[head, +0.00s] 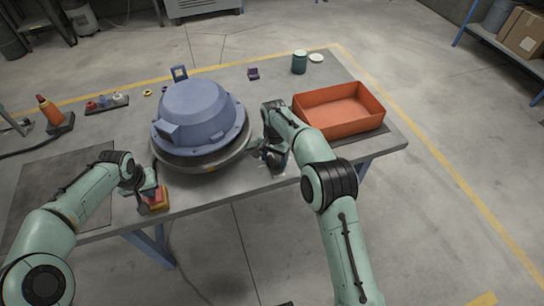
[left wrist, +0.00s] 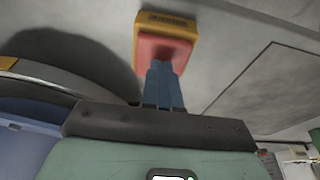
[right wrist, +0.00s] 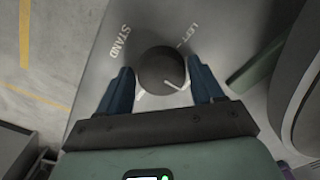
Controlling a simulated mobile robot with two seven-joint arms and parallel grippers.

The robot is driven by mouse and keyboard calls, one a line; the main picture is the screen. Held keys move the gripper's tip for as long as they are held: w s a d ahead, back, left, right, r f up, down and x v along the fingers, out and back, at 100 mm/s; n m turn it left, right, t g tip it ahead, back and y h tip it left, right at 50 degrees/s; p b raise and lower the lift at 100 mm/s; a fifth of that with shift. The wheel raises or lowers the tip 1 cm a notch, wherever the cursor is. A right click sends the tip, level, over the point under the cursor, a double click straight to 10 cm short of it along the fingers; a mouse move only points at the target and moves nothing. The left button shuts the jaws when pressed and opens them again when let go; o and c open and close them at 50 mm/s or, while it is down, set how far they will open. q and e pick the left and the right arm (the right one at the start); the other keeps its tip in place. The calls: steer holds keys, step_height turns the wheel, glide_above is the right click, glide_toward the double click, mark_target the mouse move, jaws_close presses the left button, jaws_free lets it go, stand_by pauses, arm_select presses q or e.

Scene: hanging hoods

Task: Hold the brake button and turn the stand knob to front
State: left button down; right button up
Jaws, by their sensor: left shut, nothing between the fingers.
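The brake button, a red cap (left wrist: 165,46) on a yellow base (left wrist: 148,21), sits at the table's front left. It also shows in the head view (head: 156,200). My left gripper (left wrist: 160,66) is shut and empty, its blue fingertips over the red cap and seemingly touching it. The stand knob (right wrist: 160,68) is dark and round with a white pointer line toward the lower right in the right wrist view. "STAND" and "LEFT" are printed beside it; any other label is hidden. My right gripper (right wrist: 159,72) is open with one finger on each side of the knob, seemingly with slight gaps.
A blue hood (head: 195,110) sits on a round stand (head: 190,162) between my arms. An orange tray (head: 318,126) is right of my right gripper. A green can (head: 299,62) and an orange bottle (head: 48,110) stand further back. The table's front edge is close to both grippers.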

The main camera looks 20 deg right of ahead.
arm_select(q)
steer(key=shift+s+f, duration=0.1)
steer(key=shift+f, duration=0.15)
arm_select(e)
steer(key=shift+o, duration=0.9)
step_height(320, 180, up, 12)
step_height(320, 180, up, 6)
steer(key=p, duration=0.4)
glide_above(274, 159)
steer(key=w, duration=0.1)
arm_select(q)
steer(key=w+v, duration=0.1)
steer(key=v, duration=0.6)
steer(key=shift+w+r, duration=0.25)
steer(key=shift+w, duration=0.25)
arm_select(e)
steer(key=shift+w+f, duration=0.2)
steer(key=shift+f, duration=0.1)
steer(key=shift+s, duration=0.1)
